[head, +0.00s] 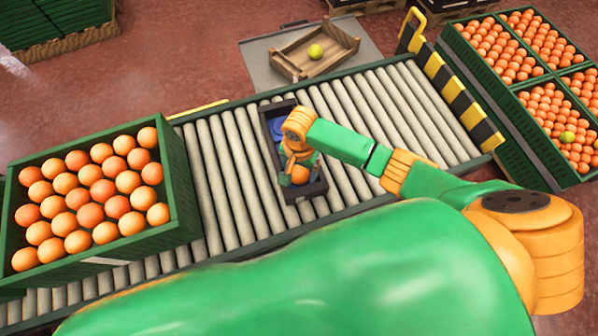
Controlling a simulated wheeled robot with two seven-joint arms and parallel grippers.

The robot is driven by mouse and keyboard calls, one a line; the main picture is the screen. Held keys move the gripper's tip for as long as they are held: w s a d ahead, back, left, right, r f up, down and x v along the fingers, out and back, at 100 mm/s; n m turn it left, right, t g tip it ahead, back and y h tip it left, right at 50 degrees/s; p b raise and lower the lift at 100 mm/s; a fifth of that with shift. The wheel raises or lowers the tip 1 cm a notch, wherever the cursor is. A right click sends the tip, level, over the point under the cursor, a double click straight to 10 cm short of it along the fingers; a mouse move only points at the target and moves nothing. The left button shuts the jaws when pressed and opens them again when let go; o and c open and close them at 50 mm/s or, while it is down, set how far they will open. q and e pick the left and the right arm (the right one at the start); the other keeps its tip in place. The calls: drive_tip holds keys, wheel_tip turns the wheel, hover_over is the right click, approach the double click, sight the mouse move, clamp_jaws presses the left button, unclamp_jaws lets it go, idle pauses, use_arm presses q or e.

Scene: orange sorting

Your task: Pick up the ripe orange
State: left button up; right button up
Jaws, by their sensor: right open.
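A dark narrow tray (318,190) lies on the roller conveyor. An orange (324,181) sits in its near end, partly hidden by my right gripper. My right gripper (296,172) is over the tray, pointing down, with its jaws open around or just beside the orange; I cannot tell whether they touch it. Something blue (277,128) shows in the far part of the tray. My left gripper is not in view.
A green crate (181,185) full of oranges stands at the left of the conveyor (232,165). A wooden crate (345,40) with one yellow-green fruit (315,51) is behind. Green bins (500,112) of oranges stand at right, past a striped barrier (452,88). Rollers right of the tray are bare.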

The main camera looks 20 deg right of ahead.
drive_tip(key=shift+r, duration=0.2)
drive_tip(key=c, duration=1.2)
